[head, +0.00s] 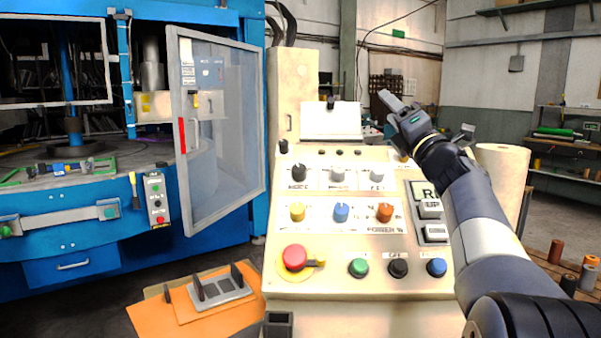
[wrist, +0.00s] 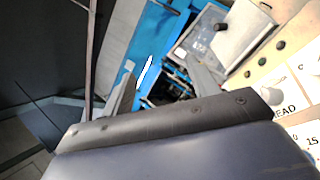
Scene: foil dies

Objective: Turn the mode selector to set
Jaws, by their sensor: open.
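The cream control panel (head: 280,215) stands in front of me with two rows of knobs. The top row has a black knob (head: 299,172) at left, with a label that seems to read MODE, and two grey knobs (head: 337,173) to its right. I cannot read its pointer or positions. My gripper (head: 400,107) is raised above the panel's upper right, apart from every knob. In the wrist view its two fingers (wrist: 160,80) are spread with nothing between them.
The lower row holds yellow (head: 297,212), blue (head: 341,212) and orange (head: 385,212) knobs. A red emergency button (head: 294,258) and several push buttons sit below. A blue machine with an open glazed door (head: 225,130) stands left of the panel. Air above the panel is mostly free.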

